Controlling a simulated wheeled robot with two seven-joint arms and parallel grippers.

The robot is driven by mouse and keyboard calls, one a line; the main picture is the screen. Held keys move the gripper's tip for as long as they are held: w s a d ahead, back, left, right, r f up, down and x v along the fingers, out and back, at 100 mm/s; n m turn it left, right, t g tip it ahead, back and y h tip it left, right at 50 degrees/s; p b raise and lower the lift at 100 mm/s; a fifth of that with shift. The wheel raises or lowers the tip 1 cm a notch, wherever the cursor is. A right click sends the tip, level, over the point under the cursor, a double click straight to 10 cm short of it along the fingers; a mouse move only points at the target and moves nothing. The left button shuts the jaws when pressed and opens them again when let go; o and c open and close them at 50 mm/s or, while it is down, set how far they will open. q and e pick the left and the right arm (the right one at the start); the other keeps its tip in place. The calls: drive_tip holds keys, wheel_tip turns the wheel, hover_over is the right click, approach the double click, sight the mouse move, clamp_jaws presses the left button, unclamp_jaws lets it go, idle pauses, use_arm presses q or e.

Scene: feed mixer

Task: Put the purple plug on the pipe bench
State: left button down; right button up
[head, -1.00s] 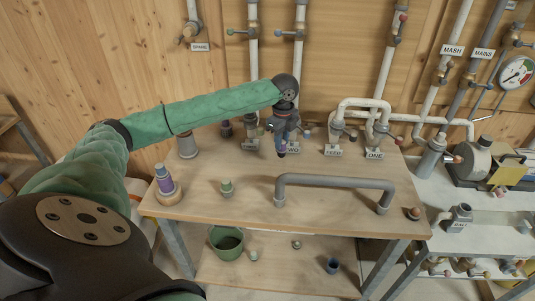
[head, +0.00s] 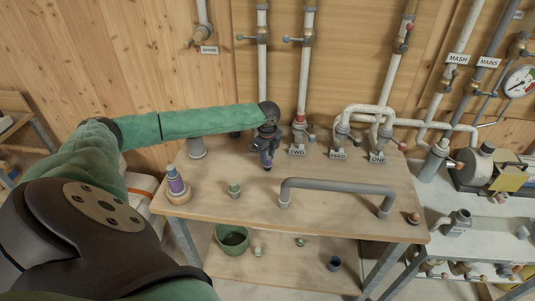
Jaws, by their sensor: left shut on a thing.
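My left gripper (head: 267,152) points down over the rear part of the pipe bench (head: 240,213). It is shut on a small purple thing, the purple plug (head: 267,168), whose lower end shows just below the fingers. The rest of the plug is hidden by the fingers. I cannot tell whether the plug touches the bench top. My right gripper is not in view.
A purple and grey bottle-like piece (head: 176,183) stands on a round wooden base at the bench's left. A green plug (head: 234,188) and a grey bent pipe (head: 335,184) are nearer the front. Pipe stubs labelled TWO (head: 297,152), FEED and ONE line the back. Bare bench lies between.

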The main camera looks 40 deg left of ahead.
sight(268, 157)
use_arm(q)
drive_tip(key=shift+f, duration=0.25)
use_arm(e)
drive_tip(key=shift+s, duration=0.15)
use_arm(q)
drive_tip(key=c, duration=1.2)
unclamp_jaws()
drive_tip(key=shift+o, duration=0.2)
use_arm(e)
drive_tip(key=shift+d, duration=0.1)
use_arm(q)
drive_tip(key=shift+w+r+b, duration=0.1)
drive_tip(key=shift+r+b, duration=0.3)
drive_tip(key=shift+r, duration=0.1)
wheel_tip(268, 157, up, 4)
drive_tip(key=shift+r+b, duration=0.1)
drive_tip(key=shift+b, duration=0.95)
wheel_tip(268, 157, up, 7)
drive_tip(key=b, duration=0.2)
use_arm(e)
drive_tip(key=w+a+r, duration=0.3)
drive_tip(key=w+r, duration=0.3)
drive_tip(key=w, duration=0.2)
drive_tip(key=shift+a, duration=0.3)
